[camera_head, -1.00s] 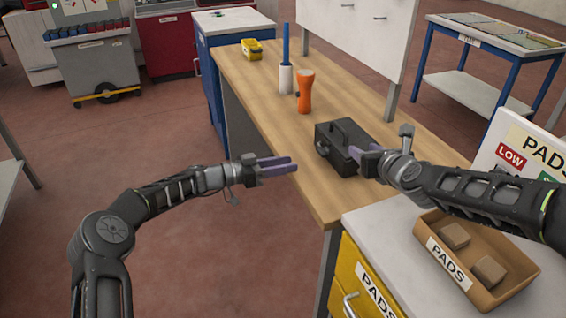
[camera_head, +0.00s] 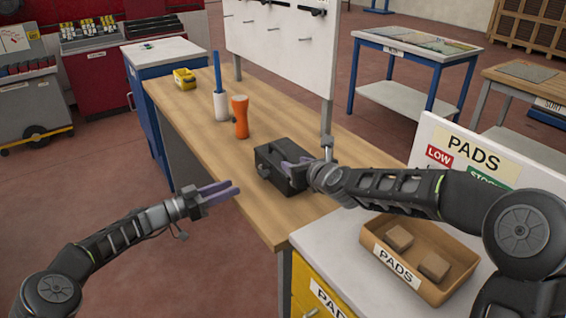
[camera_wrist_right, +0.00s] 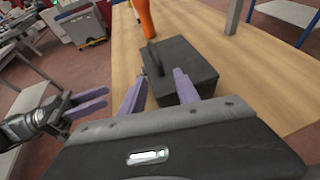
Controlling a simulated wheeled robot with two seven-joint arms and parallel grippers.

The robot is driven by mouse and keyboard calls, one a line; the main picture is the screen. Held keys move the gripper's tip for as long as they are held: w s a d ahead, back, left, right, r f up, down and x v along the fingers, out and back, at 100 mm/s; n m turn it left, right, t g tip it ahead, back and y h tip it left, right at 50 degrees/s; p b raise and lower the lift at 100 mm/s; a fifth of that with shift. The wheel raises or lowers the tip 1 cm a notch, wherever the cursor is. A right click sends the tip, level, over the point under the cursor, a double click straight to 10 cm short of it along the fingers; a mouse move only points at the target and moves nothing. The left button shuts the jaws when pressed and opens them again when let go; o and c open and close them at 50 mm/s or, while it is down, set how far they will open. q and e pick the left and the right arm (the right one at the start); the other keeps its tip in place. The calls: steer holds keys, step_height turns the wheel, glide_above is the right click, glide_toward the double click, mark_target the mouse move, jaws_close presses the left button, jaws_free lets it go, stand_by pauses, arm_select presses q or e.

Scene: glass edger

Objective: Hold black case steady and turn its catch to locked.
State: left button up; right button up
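The black case (camera_head: 268,168) stands on the wooden bench near its front edge, with a raised dark handle on top. My right gripper (camera_head: 289,168) is at its near right end. In the right wrist view, its purple fingers (camera_wrist_right: 160,82) are spread apart, with part of the case (camera_wrist_right: 192,62) showing between and beyond them; whether they touch it I cannot tell. My left gripper (camera_head: 228,188) is open and empty, just off the bench's front edge, left of the case and apart from it; it also shows in the right wrist view (camera_wrist_right: 92,103). The catch is not clear to see.
An orange flared object (camera_head: 241,118), a white holder with a blue stick (camera_head: 221,104) and a yellow box (camera_head: 184,79) stand farther along the bench (camera_head: 178,120). A cardboard tray of pads (camera_head: 443,290) and a PADS sign (camera_head: 470,150) are at right. Bench top left of the case is clear.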

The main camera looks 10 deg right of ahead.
steer(key=x, duration=0.6)
steer(key=shift+w+a+f, duration=0.1)
steer(key=shift+w+f, duration=0.1)
steer(key=shift+w, duration=0.15)
steer(key=shift+c, duration=0.6)
jaws_close()
stand_by(0.5)
